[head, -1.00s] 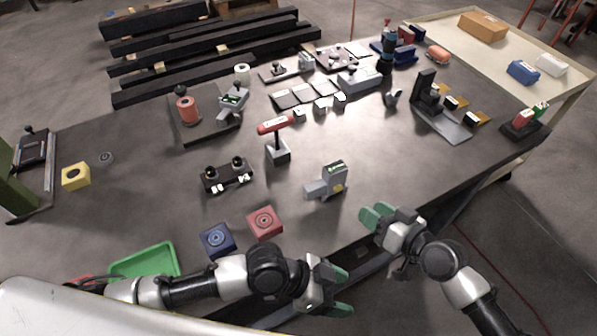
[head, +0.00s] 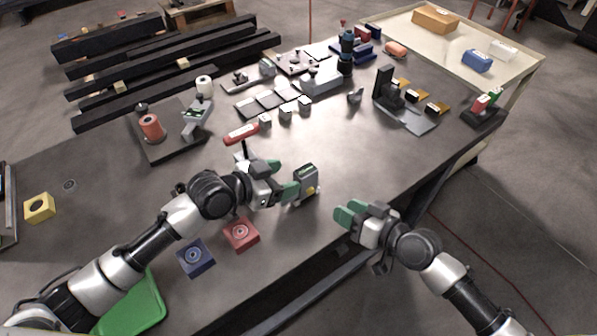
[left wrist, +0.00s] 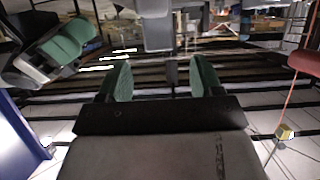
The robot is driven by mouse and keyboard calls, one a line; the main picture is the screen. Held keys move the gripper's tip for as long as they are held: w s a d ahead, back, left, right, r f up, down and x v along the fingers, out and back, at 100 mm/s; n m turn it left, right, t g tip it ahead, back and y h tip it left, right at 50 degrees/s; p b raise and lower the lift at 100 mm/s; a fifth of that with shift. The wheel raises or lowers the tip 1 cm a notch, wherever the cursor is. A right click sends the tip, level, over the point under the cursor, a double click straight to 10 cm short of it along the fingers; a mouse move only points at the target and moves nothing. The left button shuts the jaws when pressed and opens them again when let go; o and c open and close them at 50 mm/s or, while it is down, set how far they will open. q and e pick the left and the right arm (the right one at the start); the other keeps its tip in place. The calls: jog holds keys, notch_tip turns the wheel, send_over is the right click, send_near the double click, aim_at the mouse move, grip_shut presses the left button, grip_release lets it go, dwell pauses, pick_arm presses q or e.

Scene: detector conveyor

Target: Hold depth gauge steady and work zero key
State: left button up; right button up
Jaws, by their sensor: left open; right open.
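The depth gauge (head: 308,177) is a small grey upright device with a dark display on top and a yellow spot on its side. It stands on the table in front of me. My left gripper (head: 283,178) is open just left of it, green fingers pointing at it; the nearer finger hides the gauge's lower left part, and I cannot tell whether they touch. In the left wrist view a grey body, apparently the gauge (left wrist: 158,28), shows beyond the open fingers (left wrist: 162,80). The zero key cannot be made out. My right gripper (head: 359,213) is open and empty at the table's front edge.
A red-handled tool (head: 241,134) stands behind my left gripper. A red block (head: 241,236) and a blue block (head: 196,258) lie near the front edge, with a green tray (head: 140,308) left of them.

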aim_at(299, 174)
pick_arm(q)
jog(key=x, duration=0.7)
jog(key=shift+w+d+f, duration=0.2)
jog(key=shift+d, duration=0.15)
jog(key=c, duration=1.2)
grip_shut()
pick_arm(e)
grip_shut()
